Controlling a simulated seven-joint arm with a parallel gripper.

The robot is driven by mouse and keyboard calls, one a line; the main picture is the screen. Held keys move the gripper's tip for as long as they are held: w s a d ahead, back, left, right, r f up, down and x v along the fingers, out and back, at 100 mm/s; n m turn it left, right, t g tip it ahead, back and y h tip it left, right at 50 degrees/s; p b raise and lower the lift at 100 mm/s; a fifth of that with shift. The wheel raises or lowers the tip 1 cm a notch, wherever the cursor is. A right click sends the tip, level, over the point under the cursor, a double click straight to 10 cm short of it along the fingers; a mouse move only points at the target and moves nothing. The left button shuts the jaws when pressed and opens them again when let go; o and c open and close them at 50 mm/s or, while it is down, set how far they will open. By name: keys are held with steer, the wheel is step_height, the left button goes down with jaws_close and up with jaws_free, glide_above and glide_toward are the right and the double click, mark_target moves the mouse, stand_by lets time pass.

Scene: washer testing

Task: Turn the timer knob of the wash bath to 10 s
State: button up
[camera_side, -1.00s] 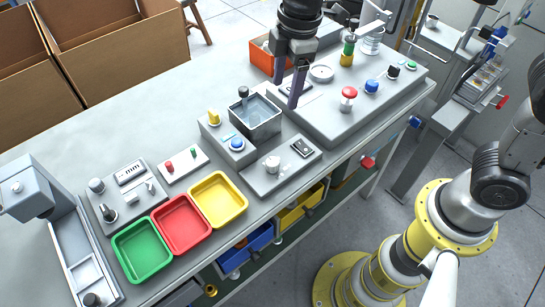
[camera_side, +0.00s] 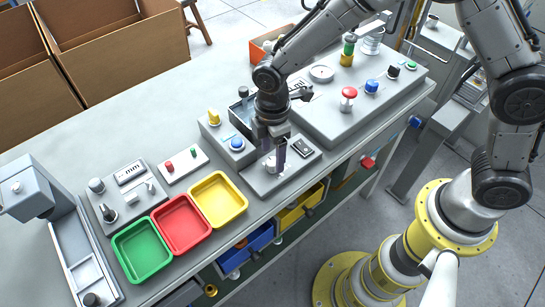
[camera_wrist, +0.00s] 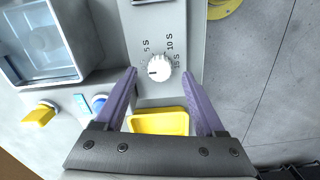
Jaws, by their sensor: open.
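The timer knob (camera_wrist: 158,67) is a white ribbed dial on a grey panel, with 5 S, 10 S and 15 S printed around its upper and right side. A small dark mark on the knob points left and slightly down, away from the 10 S label. In the side view the knob (camera_side: 270,163) is partly hidden by a finger. My gripper (camera_wrist: 160,71) is open, one purple finger on each side of the knob, with gaps visible. It points down over the panel in the side view (camera_side: 275,163). The wash bath tank (camera_wrist: 47,38) is beside the panel.
A yellow knob (camera_side: 214,117) and a blue button (camera_side: 237,144) sit by the bath. Yellow (camera_side: 219,222), red (camera_side: 183,252) and green (camera_side: 143,277) trays lie to the left. A larger panel with a red mushroom button (camera_side: 348,93) stands to the right.

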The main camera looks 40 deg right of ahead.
mark_target(272, 164)
steer(key=shift+f, duration=1.3)
steer(key=shift+c, duration=0.4)
jaws_close()
